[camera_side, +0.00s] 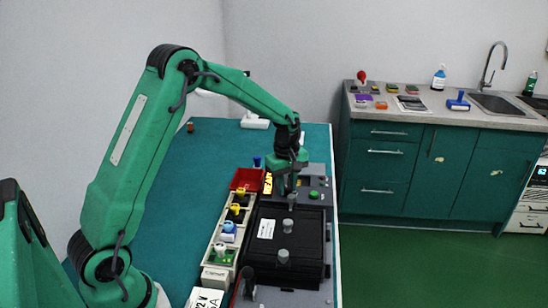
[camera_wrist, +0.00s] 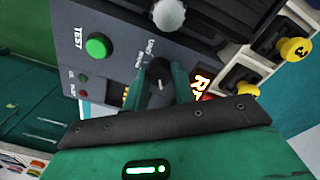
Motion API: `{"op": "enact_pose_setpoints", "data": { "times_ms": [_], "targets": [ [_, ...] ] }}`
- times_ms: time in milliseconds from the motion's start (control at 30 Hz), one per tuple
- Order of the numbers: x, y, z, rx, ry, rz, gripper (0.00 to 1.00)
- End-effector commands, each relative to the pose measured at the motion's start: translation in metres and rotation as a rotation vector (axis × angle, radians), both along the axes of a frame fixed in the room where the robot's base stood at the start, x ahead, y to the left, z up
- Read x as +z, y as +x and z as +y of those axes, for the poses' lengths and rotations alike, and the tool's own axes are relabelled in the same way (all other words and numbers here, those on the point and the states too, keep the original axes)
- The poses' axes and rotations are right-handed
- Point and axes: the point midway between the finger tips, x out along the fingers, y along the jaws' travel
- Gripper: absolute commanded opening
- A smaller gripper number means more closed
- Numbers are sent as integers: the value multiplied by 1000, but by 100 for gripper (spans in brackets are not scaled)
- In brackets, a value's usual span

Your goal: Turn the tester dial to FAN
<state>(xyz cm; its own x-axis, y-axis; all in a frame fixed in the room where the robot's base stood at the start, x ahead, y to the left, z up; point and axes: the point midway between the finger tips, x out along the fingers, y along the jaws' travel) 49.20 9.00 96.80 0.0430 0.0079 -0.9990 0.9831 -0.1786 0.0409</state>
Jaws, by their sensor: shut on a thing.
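The tester is a dark grey panel (camera_wrist: 120,20) with a green TEST button (camera_wrist: 97,45) and small lettering beside the dial. The tester dial (camera_wrist: 159,84) is a small dark knob with a light pointer mark, partly hidden by my fingers. My gripper (camera_wrist: 162,80) is shut on the dial, one finger on each side. In the side view, my gripper (camera_side: 283,191) reaches down onto the panel beside the green button (camera_side: 314,195), and hides the dial. Which label the pointer meets cannot be read.
A lit display (camera_side: 268,184) stands left of my gripper. A red bin (camera_side: 240,186) and a row of pale trays with coloured plugs lie further left. A black ribbed unit (camera_side: 285,245) with grey knobs fills the front. The teal bench (camera_side: 190,165) behind is mostly clear.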

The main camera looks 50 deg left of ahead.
Motion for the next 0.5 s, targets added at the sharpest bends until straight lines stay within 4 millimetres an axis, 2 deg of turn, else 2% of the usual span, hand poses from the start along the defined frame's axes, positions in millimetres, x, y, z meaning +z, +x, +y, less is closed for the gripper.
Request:
{"op": "enact_pose_setpoints", "data": {
  "times_ms": [300, 333, 433, 500],
  "targets": [
    [1, 0, 1, 5, 0, -2, 4],
    [1, 0, 1, 5, 0, -2, 28],
    [1, 0, 1, 4, 1, -1, 48],
    [1, 0, 0, 3, 0, -1, 48]
  ]
}}
